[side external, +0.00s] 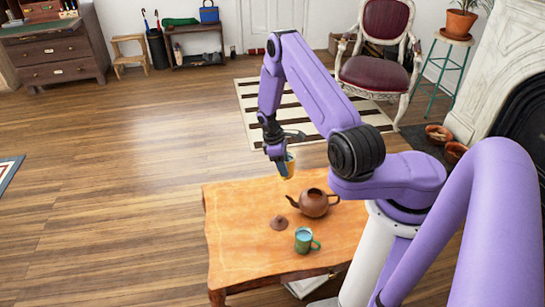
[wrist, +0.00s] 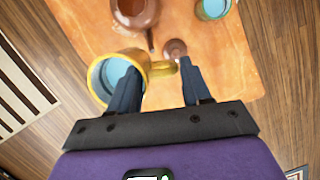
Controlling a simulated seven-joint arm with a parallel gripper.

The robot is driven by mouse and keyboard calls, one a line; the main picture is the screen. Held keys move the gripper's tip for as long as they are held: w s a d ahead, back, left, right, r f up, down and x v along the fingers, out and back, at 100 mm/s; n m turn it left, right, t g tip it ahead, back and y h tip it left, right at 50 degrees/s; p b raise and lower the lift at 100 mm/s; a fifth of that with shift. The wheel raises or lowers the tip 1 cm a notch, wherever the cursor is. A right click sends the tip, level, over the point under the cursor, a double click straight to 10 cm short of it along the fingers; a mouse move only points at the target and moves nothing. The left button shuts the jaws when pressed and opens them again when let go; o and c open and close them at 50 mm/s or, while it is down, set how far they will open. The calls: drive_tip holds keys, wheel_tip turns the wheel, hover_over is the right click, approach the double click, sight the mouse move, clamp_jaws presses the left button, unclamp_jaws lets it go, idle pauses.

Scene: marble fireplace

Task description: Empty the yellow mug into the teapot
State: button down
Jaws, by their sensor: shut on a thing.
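The yellow mug (wrist: 97,87) is in my gripper (wrist: 158,82), with light blue content inside; its handle lies between the two fingers in the wrist view. In the side view my gripper (side external: 281,168) holds the yellow mug (side external: 290,166) above the table's back edge, behind and left of the teapot. The mug looks about upright. The brown teapot (side external: 314,203) stands on the table with its top opening uncovered; its spout points left. The teapot's brown lid (side external: 279,223) lies on the table.
A green mug (side external: 304,240) with light blue content stands near the front of the wooden table (side external: 240,240). The table's left part is clear. A red chair (side external: 376,60) and striped rug (side external: 250,100) are on the floor behind.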

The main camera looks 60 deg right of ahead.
drive_tip(key=s+d+f+n+t+y, duration=0.1)
drive_tip(key=s+d+f+t, duration=0.1)
drive_tip(key=s+f, duration=0.4)
drive_tip(key=shift+s+d+f, duration=0.15)
drive_tip(key=shift+d+f, duration=0.1)
drive_tip(key=shift+f, duration=0.4)
drive_tip(key=shift+t, duration=0.4)
drive_tip(key=shift+r+y, duration=0.1)
drive_tip(key=shift+y, duration=0.2)
drive_tip(key=shift+s+t, duration=0.1)
drive_tip(key=shift+t, duration=0.4)
